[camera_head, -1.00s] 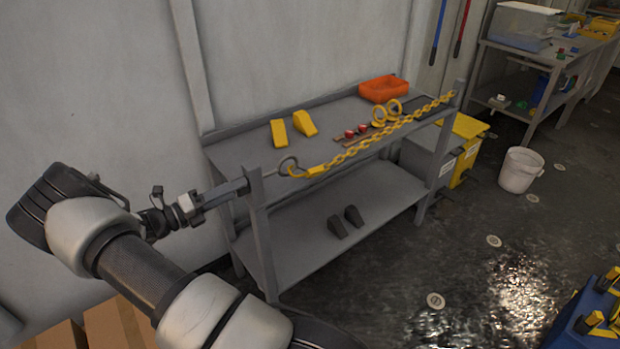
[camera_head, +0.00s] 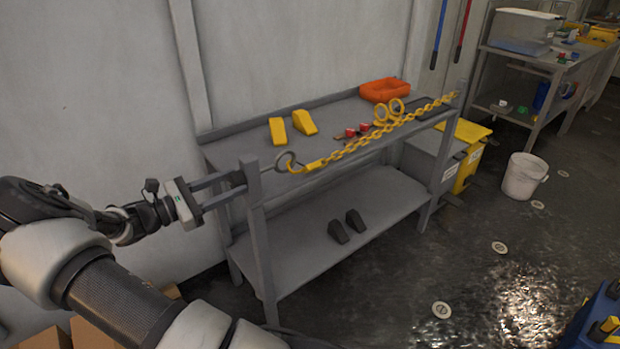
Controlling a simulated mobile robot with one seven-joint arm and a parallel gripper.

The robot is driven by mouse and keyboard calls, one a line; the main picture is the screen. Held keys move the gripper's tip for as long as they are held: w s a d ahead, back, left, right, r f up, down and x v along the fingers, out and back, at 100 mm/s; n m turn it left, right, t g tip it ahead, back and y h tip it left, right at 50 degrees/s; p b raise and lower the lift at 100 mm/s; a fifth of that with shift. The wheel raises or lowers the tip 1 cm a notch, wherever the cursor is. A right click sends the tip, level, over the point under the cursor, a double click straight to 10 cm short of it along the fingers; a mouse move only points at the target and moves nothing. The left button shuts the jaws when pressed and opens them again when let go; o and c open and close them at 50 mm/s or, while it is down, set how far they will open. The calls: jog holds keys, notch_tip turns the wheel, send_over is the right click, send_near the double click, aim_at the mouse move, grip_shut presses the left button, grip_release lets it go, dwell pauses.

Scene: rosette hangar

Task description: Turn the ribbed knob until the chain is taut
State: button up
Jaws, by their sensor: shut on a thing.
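A yellow chain (camera_head: 375,138) runs along the front of the grey workbench, from a grey ring (camera_head: 285,161) by the left post (camera_head: 252,200) to the far right post (camera_head: 458,94). It hangs almost straight; any small sag is hard to tell at this size. My gripper (camera_head: 236,182) reaches in from the left, its two fingers pointing at the outer side of the left post. It is shut on the dark ribbed knob (camera_head: 238,177) there. The knob is small and partly hidden by the fingers, so its ribs cannot be made out.
On the bench top (camera_head: 235,150) lie two yellow wedges (camera_head: 304,122), an orange tray (camera_head: 385,90), yellow rings (camera_head: 388,111) and small red-ended items. Two dark wedges (camera_head: 346,228) lie on the lower shelf. A white bucket (camera_head: 524,178) stands on open floor at right.

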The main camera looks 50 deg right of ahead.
jog(key=shift+r+m, duration=0.1)
jog(key=shift+m, duration=0.3)
jog(key=shift+w+f+m+b, duration=0.1)
jog(key=shift+f+m+b, duration=0.3)
jog(key=shift+m+b, duration=1.55)
jog(key=shift+m, duration=0.25)
jog(key=shift+r+m+b, duration=0.1)
jog(key=shift+m+b, duration=0.35)
jog(key=shift+m, duration=0.55)
jog(key=shift+r+m+p, duration=0.35)
jog(key=shift+m, duration=0.75)
jog(key=m, duration=0.3)
jog(key=shift+m, duration=0.3)
jog(key=m, duration=0.2)
jog(key=shift+m, duration=0.3)
